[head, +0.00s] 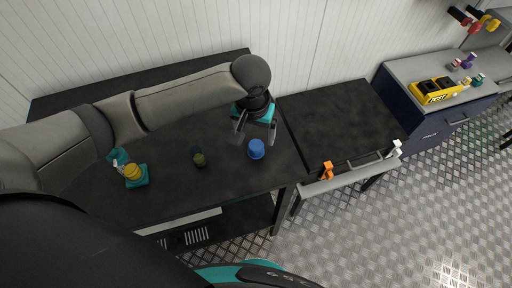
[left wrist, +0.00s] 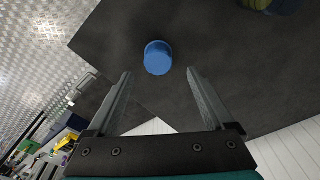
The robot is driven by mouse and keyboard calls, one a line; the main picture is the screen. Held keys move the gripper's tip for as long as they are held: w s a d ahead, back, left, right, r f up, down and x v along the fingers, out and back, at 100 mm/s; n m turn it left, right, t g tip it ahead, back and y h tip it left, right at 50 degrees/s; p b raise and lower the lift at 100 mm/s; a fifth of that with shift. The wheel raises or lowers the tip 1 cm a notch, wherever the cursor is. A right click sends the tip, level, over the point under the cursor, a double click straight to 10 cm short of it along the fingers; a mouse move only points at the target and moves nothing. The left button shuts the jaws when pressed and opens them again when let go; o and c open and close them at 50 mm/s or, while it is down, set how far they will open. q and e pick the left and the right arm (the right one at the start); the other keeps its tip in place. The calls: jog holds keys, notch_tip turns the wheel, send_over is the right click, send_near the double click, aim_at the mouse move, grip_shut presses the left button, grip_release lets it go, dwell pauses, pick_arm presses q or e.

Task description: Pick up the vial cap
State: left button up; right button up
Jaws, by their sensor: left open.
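The blue vial cap (head: 256,149) stands on the dark table near its right end. It also shows in the left wrist view (left wrist: 158,57), just beyond the gap between the fingertips. My left gripper (head: 254,139) is open and empty, close to the cap. In the left wrist view, the fingers (left wrist: 160,73) are spread on either side of the line to the cap, and neither touches it. How high the fingers are above the table is hard to tell. My right gripper is not in view.
A dark, olive-topped vial-like piece (head: 199,160) stands left of the cap. Farther left is a teal holder (head: 138,180) with a yellow piece (head: 132,171). A second dark surface (head: 335,125) adjoins at right, with an orange clip (head: 327,170). The table between the pieces is clear.

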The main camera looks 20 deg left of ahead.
aim_at(256, 145)
pick_arm(q)
jog(key=shift+w+f+b, duration=0.15)
jog(key=shift+f+b, duration=0.45)
jog(key=shift+f, duration=2.15)
jog(key=shift+c, duration=0.3)
grip_shut()
